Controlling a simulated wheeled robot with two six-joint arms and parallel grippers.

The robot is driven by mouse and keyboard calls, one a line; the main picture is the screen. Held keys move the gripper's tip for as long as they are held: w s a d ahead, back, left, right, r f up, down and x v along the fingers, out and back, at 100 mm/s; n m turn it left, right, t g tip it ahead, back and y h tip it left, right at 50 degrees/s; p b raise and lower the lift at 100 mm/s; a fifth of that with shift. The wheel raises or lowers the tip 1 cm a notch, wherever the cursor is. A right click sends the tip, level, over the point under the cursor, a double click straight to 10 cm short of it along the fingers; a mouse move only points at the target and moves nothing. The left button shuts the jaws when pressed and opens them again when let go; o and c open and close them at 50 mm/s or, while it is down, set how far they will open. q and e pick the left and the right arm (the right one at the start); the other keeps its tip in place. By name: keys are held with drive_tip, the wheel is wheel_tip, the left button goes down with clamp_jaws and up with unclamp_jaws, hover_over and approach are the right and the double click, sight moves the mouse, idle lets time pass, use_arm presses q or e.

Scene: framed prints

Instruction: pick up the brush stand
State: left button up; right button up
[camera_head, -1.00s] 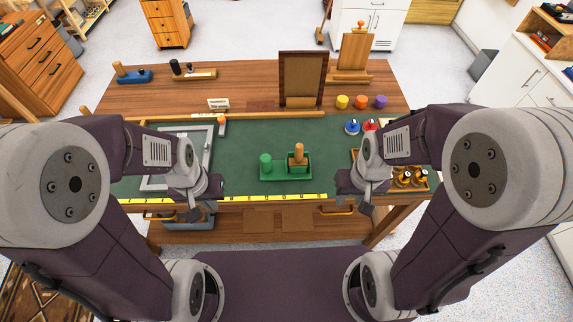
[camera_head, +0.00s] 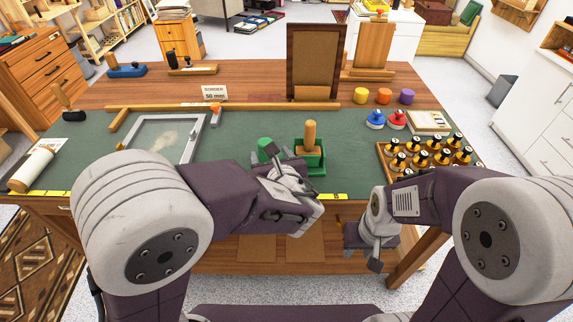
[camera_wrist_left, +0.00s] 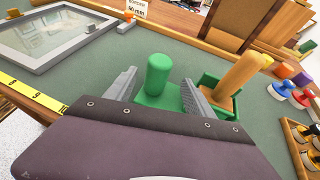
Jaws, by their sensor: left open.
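The brush stand is green, with a rounded green post (camera_head: 267,149) on the left and a box (camera_head: 318,161) on the right holding a wooden-handled brush (camera_head: 310,135). It stands upright on the green mat. My left gripper (camera_wrist_left: 158,78) is open, with one finger on each side of the green post (camera_wrist_left: 158,75); I see gaps between post and fingers. The right finger is between the post and the box (camera_wrist_left: 222,98). In the head view my left wrist hides part of the stand. My right gripper (camera_head: 363,248) is open and empty at the bench's front edge, away from the stand.
A grey frame (camera_head: 158,150) lies on the mat (camera_head: 235,135) to the left. Behind stand an upright wooden frame (camera_head: 316,60) and coloured jars (camera_head: 384,96). Red and blue knobbed stamps (camera_head: 397,119) and a tray of bottles (camera_head: 395,176) are to the right.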

use_arm(q)
drive_tip(key=b+x, duration=0.1)
drive_tip(key=x, duration=0.7)
drive_tip(key=shift+w+a+f, duration=0.15)
drive_tip(key=shift+c, duration=0.5)
clamp_jaws()
